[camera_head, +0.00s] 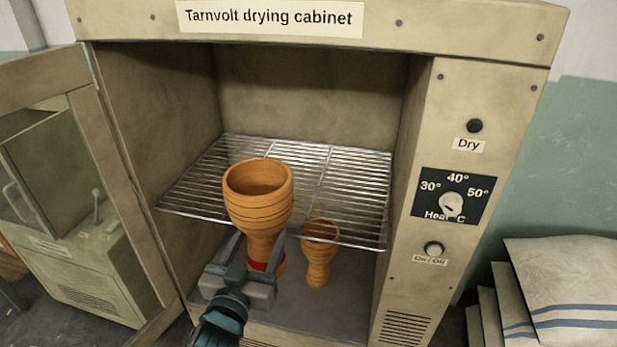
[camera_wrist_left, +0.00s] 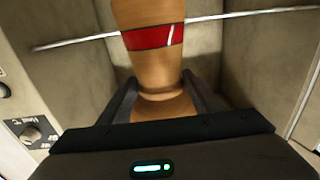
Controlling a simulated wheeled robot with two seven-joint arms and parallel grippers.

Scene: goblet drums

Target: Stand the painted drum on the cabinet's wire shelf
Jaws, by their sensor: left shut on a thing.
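The painted drum (camera_head: 258,205) is an orange-brown goblet shape with dark rings around its bowl. It is upright, with its open bowl on top. A red band with a white mark shows on its stem in the left wrist view (camera_wrist_left: 153,38). The foot is mostly hidden by the gripper. My right gripper is not in view.
A smaller orange-brown drum (camera_head: 319,262) stands below the shelf on the cabinet floor (camera_head: 350,298). The shelf looks bare behind the held drum. The cabinet door (camera_head: 105,190) is open at left. The control panel (camera_head: 450,198) is at right, with folded cloths (camera_head: 565,285) beyond.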

